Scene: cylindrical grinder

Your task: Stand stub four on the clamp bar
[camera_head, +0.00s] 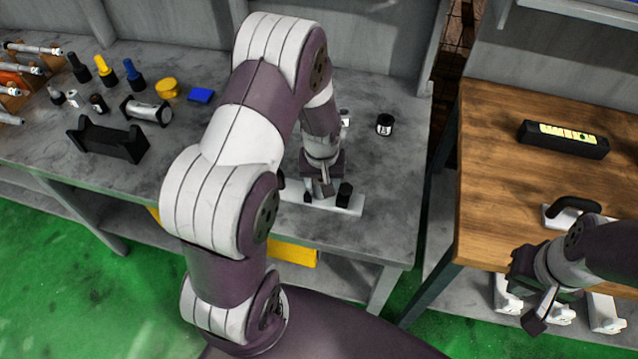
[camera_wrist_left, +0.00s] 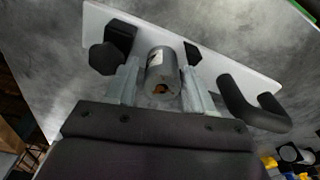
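In the head view my left gripper (camera_head: 322,188) is low over the clamp bar (camera_head: 353,208), a white plate with black fittings on the grey bench. In the left wrist view a short grey metal cylinder with a pale label, taken as stub four (camera_wrist_left: 162,75), lies between the two fingers (camera_wrist_left: 162,88), which look closed on it. The white bar (camera_wrist_left: 215,62) is right behind it. I cannot tell whether the stub touches the bar. In the head view the stub is hidden by the gripper. My right gripper (camera_head: 535,300) is over the wooden table's front; its fingers are unclear.
The bar carries a black knob (camera_wrist_left: 103,58) and a black handle (camera_wrist_left: 250,105). A small black cylinder (camera_head: 384,124) stands behind. A black cradle (camera_head: 107,140), a yellow round (camera_head: 167,88) and a blue block (camera_head: 201,95) are at left. White clamps (camera_head: 604,312) lie near my right gripper.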

